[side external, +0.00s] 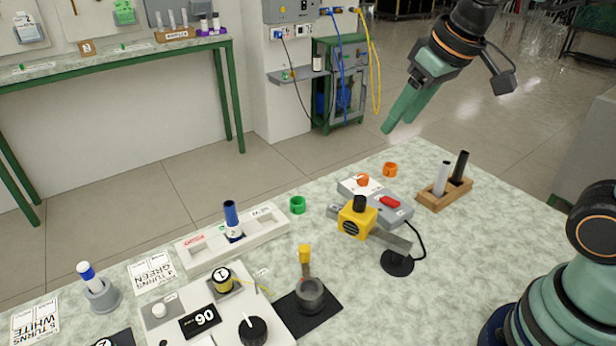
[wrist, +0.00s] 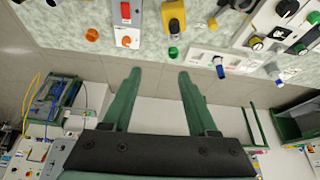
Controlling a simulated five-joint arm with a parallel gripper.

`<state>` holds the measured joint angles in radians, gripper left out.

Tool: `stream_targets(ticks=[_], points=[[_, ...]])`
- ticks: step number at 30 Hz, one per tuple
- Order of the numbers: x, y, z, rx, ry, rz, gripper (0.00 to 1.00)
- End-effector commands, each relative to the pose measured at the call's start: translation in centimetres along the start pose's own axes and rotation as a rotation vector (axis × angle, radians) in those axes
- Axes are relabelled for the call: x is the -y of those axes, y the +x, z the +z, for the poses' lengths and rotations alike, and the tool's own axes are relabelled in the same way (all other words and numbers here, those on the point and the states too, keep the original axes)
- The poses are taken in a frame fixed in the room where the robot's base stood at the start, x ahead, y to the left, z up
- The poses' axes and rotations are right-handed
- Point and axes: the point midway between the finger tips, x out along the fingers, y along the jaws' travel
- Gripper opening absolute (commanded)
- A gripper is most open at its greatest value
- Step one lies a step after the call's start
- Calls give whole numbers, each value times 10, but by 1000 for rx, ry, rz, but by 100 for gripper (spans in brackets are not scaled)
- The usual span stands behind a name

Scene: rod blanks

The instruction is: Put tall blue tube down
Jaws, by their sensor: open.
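The tall blue tube (side external: 231,218) stands upright, or nearly so, in the long white tray (side external: 268,222) on the speckled table. In the wrist view the blue tube (wrist: 219,68) shows to the right of my fingers. My gripper (side external: 393,118) is open and empty, raised high beyond the table's back edge, well apart from the tube. In the wrist view my gripper's two green fingers (wrist: 160,74) are spread with only floor between them. The foot of the tube is partly hidden by the tray.
A blue-and-white tube (side external: 87,272) stands in a grey holder at left. A wooden block (side external: 444,194) holds a white and a black rod. A yellow device (side external: 357,221), black stand (side external: 397,263), green ring (side external: 298,205) and dial panel (side external: 170,318) crowd the middle. The front right tabletop is clear.

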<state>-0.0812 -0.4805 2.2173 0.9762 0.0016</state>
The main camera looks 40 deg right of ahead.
Motion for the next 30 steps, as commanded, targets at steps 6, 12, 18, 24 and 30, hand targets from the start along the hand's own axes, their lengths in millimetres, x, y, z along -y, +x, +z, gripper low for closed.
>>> stream_targets(ticks=[6, 12, 18, 24, 30], points=[[-20, 5, 47, -54, 59, 30, 59], [-24, 9, 59, -64, 72, 37, 59], [-23, 9, 59, -63, 72, 36, 59], [-23, 9, 59, -63, 71, 36, 59], [-23, 9, 59, -63, 71, 36, 59]])
